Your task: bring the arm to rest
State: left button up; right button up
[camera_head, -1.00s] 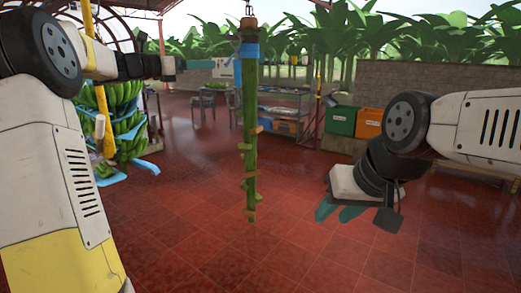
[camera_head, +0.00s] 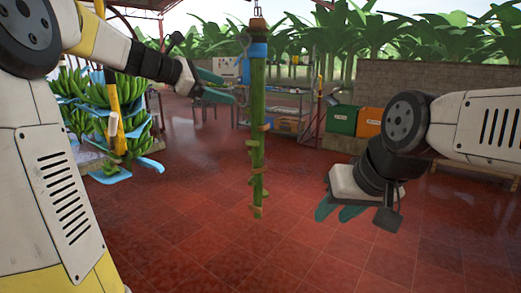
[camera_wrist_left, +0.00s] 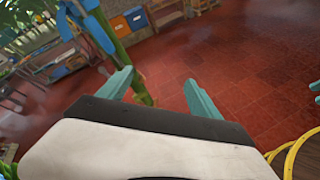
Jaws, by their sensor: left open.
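My left gripper (camera_head: 222,87) is open and empty, left of the bare hanging stem (camera_head: 257,130). The stem is green with brown stubs and a blue wrap at its top, and it hangs upright from a chain. In the left wrist view the stem (camera_wrist_left: 112,30) shows beyond the spread teal fingers of the left gripper (camera_wrist_left: 160,88), with nothing between the fingertips. My right gripper (camera_head: 336,212) hangs low on the right, its teal fingers slightly apart and empty.
A green banana bunch (camera_head: 112,95) with blue sheets hangs at the left beside a yellow post (camera_head: 117,120). A green crate (camera_head: 342,119) and an orange crate (camera_head: 369,122) stand by the back wall (camera_head: 420,85). The red tiled floor (camera_head: 210,220) is largely clear.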

pick_arm(q)
jog(key=s+a+f+m+y, duration=0.1)
jog(key=s+f+m+y, duration=0.2)
jog(key=s+f+m, duration=0.3)
jog(key=s+a+f+m+g+y, duration=0.1)
jog(key=s+f+m+y, duration=0.1)
jog(key=s+f+m, duration=0.5)
jog(key=s+a+f+m+g+y, duration=0.1)
jog(key=s+f+m+y, duration=0.2)
jog(key=s, duration=1.2)
notch_tip(320, 180, down, 4)
jog(key=m, duration=0.4)
jog(key=shift+s+r+y, duration=0.15)
jog(key=shift+s+y, duration=0.15)
jog(key=shift+s, duration=0.1)
jog(key=shift+c, duration=0.2)
